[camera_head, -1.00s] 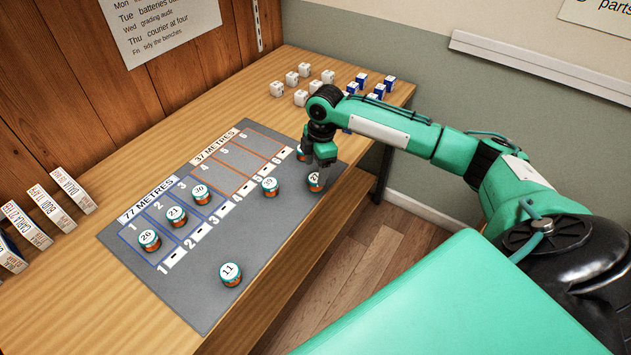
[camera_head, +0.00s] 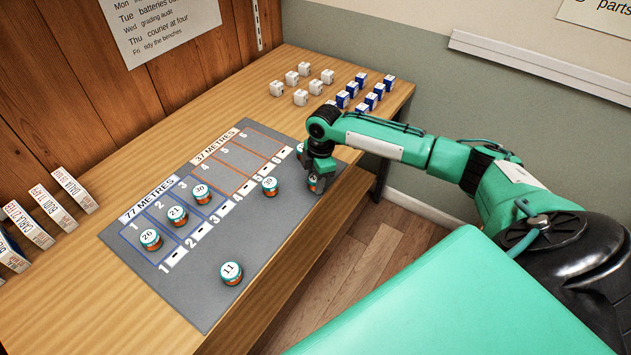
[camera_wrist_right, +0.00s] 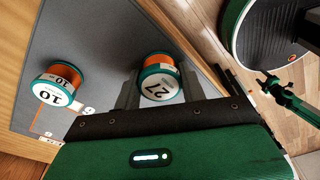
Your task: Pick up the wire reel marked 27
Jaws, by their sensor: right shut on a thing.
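The wire reel marked 27 (camera_wrist_right: 160,83) shows in the wrist view, with orange wire and a white label between teal rims. My right gripper (camera_wrist_right: 157,92) is shut on it, one finger on each side. In the head view the reel (camera_head: 316,184) is partly hidden under my right gripper (camera_head: 318,176), at the mat's right end near the bench's front edge. I cannot tell whether the reel still touches the mat. My left gripper is out of view.
The reel marked 10 (camera_wrist_right: 60,90) is close beside. Reels marked 19 (camera_head: 270,186), 30 (camera_head: 201,193), 21 (camera_head: 177,215), 26 (camera_head: 150,239) and 11 (camera_head: 231,273) stand on the grey mat (camera_head: 205,300). White and blue boxes (camera_head: 300,97) stand at the back.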

